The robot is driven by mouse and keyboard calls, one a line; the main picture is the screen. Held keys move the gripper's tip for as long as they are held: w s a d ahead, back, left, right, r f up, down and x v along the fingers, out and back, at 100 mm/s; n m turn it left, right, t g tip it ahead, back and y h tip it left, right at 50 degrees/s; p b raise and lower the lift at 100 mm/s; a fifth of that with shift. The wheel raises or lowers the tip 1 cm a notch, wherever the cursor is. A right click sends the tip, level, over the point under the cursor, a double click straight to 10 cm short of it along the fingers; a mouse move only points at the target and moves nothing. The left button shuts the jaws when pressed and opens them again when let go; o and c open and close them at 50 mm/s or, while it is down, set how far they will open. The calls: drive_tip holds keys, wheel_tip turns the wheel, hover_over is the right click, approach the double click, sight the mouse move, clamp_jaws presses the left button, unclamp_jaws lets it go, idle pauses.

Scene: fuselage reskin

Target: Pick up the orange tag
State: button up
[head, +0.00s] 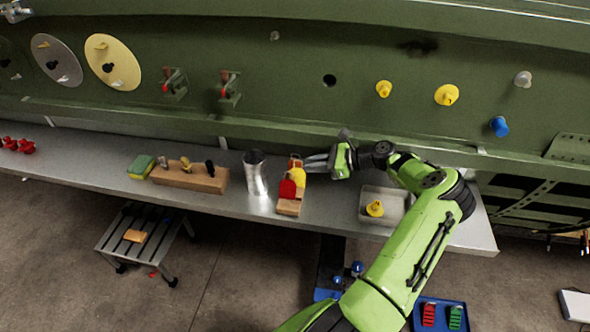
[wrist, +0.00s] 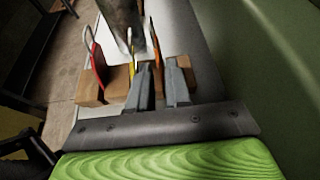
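The orange tag (head: 295,163) stands upright at the far end of a wooden block (head: 289,208), behind a yellow tag (head: 298,176) and a red tag (head: 287,188). In the wrist view the orange tag (wrist: 155,42) is a thin edge-on strip, its lower part near my fingertips. The yellow tag (wrist: 132,62) and red tag (wrist: 97,62) are to its left. My gripper (head: 308,162) reaches in from the right, low over the bench, at the orange tag. In the wrist view my gripper (wrist: 160,68) has a gap between its fingers. I cannot tell whether they touch the tag.
A shiny metal cup (head: 255,174) stands just left of the block. A grey tray (head: 368,211) with a yellow piece is to the right. A wooden holder (head: 190,178) and a green-yellow sponge (head: 141,167) are further left. The green fuselage wall (head: 300,110) rises behind the bench.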

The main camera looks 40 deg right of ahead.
sight(292, 167)
drive_tip(key=x, duration=0.7)
drive_tip(key=shift+a, duration=0.1)
clamp_jaws()
